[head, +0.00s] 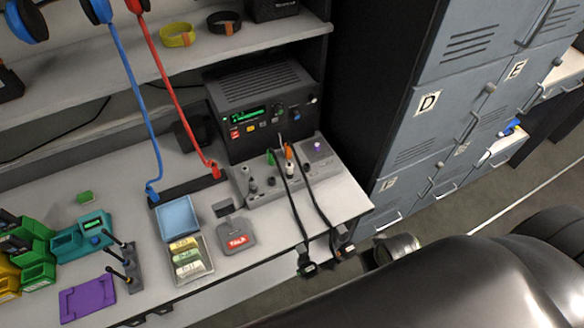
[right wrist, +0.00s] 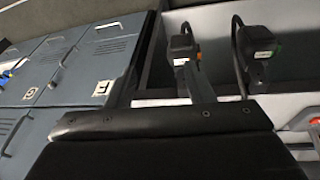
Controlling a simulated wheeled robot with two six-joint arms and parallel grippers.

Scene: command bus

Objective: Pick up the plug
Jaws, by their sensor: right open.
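Two black cables run from the grey switch panel (head: 265,178) over the table's front edge, each ending in a dark plug. The left plug (head: 307,266) hangs just past the edge, and it has a green mark in the right wrist view (right wrist: 260,42). The right plug (head: 343,248) hangs beside it and shows an orange mark in the right wrist view (right wrist: 183,46). My right gripper (right wrist: 160,119) is open, its dark body filling the lower part of that view, with both plugs beyond it. I see no plug clearly between its fingers. My left gripper is out of view.
A black radio (head: 262,105) stands behind the panel. Grey lockers (head: 430,110) stand at right.

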